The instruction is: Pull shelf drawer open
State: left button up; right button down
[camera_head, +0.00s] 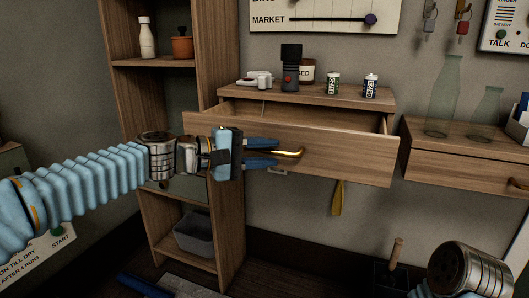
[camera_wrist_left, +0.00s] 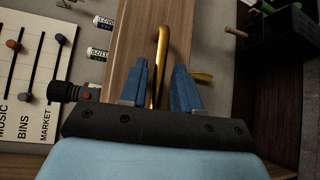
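The shelf drawer (camera_head: 330,157) is a wooden drawer under a small wall shelf (camera_head: 330,98). It stands pulled out, with its inside showing behind the front board. Its brass handle (camera_head: 288,153) is on the front. My left gripper (camera_head: 277,152) is at the handle with its blue fingers apart, one on each side of it. In the left wrist view the handle (camera_wrist_left: 160,50) passes between the fingers, closer to the left one, with a gap to the right one. My right gripper is out of view; only part of my right arm shows at the lower right.
A yellow tag (camera_head: 337,197) hangs below the drawer. A tall bookcase (camera_head: 222,130) is at left. Another drawer unit (camera_head: 465,158) with glass bottles (camera_head: 443,97) is at right.

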pick_arm(q)
jog(key=shift+o, duration=0.3)
jog(key=v, duration=1.4)
jog(key=shift+d, duration=0.1)
jog(key=w+f+n+g+y+p, duration=0.3)
jog(key=f+y, duration=0.4)
jog(key=f, duration=2.8)
jog(key=s+d+f+m+g+y+p, duration=0.1)
jog(key=s+f+m, duration=0.3)
jog(key=s+f, duration=0.6)
jog(key=s+d+f+m+g+y+p, duration=0.2)
jog(key=s+d+f+m+p, duration=0.1)
jog(key=s+f, duration=0.7)
jog(key=shift+f+m+y+p, duration=0.35)
jog(key=shift+f+m, duration=0.15)
jog(key=shift+m, duration=0.1)
